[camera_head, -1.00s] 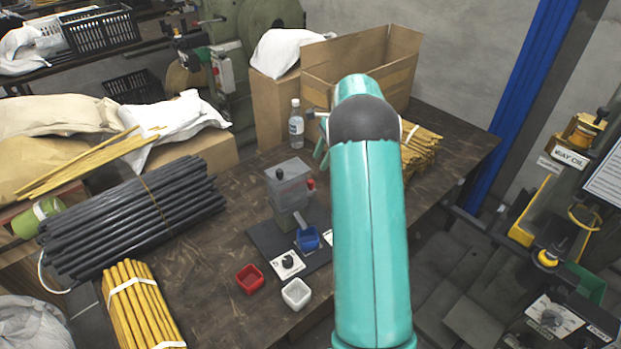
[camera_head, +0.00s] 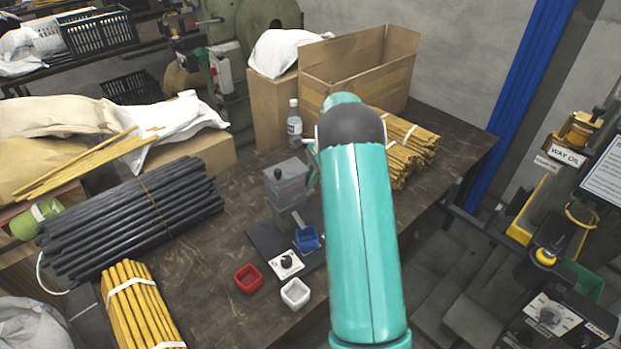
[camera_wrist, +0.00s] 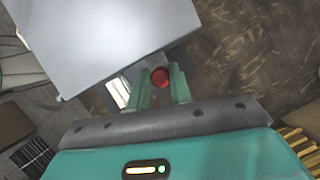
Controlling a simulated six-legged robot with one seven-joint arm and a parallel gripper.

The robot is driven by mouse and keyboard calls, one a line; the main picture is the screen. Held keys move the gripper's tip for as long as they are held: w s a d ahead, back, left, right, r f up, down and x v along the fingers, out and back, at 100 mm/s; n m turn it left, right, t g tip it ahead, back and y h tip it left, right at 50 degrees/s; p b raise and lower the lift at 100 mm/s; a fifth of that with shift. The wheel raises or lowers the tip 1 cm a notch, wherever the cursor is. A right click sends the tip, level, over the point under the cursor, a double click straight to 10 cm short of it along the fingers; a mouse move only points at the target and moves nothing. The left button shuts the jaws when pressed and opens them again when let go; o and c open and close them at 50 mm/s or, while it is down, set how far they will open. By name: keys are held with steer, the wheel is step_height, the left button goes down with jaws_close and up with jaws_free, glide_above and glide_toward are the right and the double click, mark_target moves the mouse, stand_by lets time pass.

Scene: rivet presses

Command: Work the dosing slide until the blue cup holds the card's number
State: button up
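The dosing slide is a grey box-shaped unit (camera_head: 287,180) on a stand and dark base plate on the bench; its pale top fills the upper left of the wrist view (camera_wrist: 105,40). The blue cup (camera_head: 307,238) stands at its foot; its contents are too small to make out. A white card (camera_head: 286,264) with a dark mark or knob lies in front. My gripper (camera_wrist: 161,82) has its two fingers apart, one on each side of a red ball knob (camera_wrist: 160,77). Whether they touch it is unclear. My arm hides the knob in the head view.
A red cup (camera_head: 248,279) and a white cup (camera_head: 295,293) stand near the front edge. Dark rods (camera_head: 135,215) and yellow rods (camera_head: 143,305) lie to the left. A bottle (camera_head: 294,125) and open carton (camera_head: 375,75) stand behind.

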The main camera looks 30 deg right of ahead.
jaws_close()
steer(key=shift+d, duration=2.05)
steer(key=o, duration=0.8)
jaws_free()
steer(key=shift+w, duration=0.1)
steer(key=shift+c, duration=0.2)
steer(key=v, duration=1.3)
steer(key=shift+r, duration=0.4)
